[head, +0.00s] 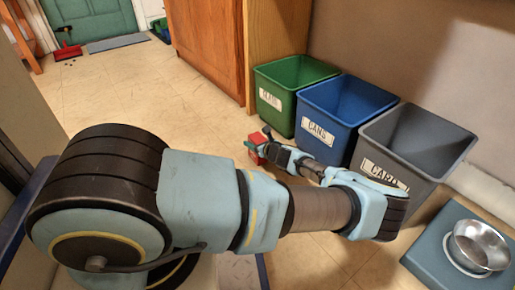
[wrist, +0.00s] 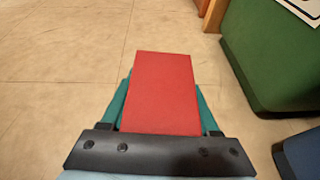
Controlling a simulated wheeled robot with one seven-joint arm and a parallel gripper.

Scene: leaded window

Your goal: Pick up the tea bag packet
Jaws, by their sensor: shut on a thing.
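The tea bag packet is a flat red block (wrist: 164,92) in the middle of the wrist view, between the two teal fingers of my gripper (wrist: 162,105). My gripper is shut on it, and its black palm covers the packet's near end. In the head view the red packet (head: 257,138) shows small at the tip of my outstretched arm, left of the blue bin and just in front of the green one. Its height above the floor is hard to tell. No print can be made out on it.
A green bin (head: 283,104), a blue CANS bin (head: 326,145) and a grey CARD bin (head: 425,165) stand along the right wall, close to my arm. A metal bowl (head: 480,246) sits on a blue mat (head: 428,258). The tiled floor at left is mostly clear.

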